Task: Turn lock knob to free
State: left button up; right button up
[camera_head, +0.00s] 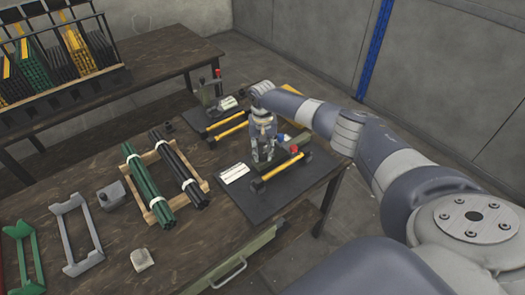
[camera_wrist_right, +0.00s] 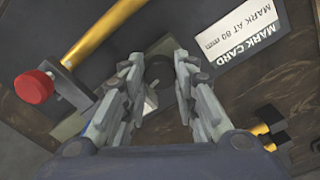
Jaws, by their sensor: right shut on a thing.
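A red knob (camera_wrist_right: 34,86) on a metal stem sits to the left in the wrist view. My left gripper is not in view.
A white mark card (camera_head: 234,173) lies left of the press. A second press (camera_head: 210,92) stands behind. Green and black rod bundles (camera_head: 150,185) rest in a wooden cradle to the left. A rack of rods (camera_head: 60,60) stands on the back table.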

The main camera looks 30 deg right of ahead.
jog(key=n, duration=0.3)
jog(key=shift+n, duration=0.4)
jog(key=n, duration=0.8)
jog(key=shift+n, duration=1.9)
jog(key=o, duration=1)
jog(key=shift+o, duration=0.2)
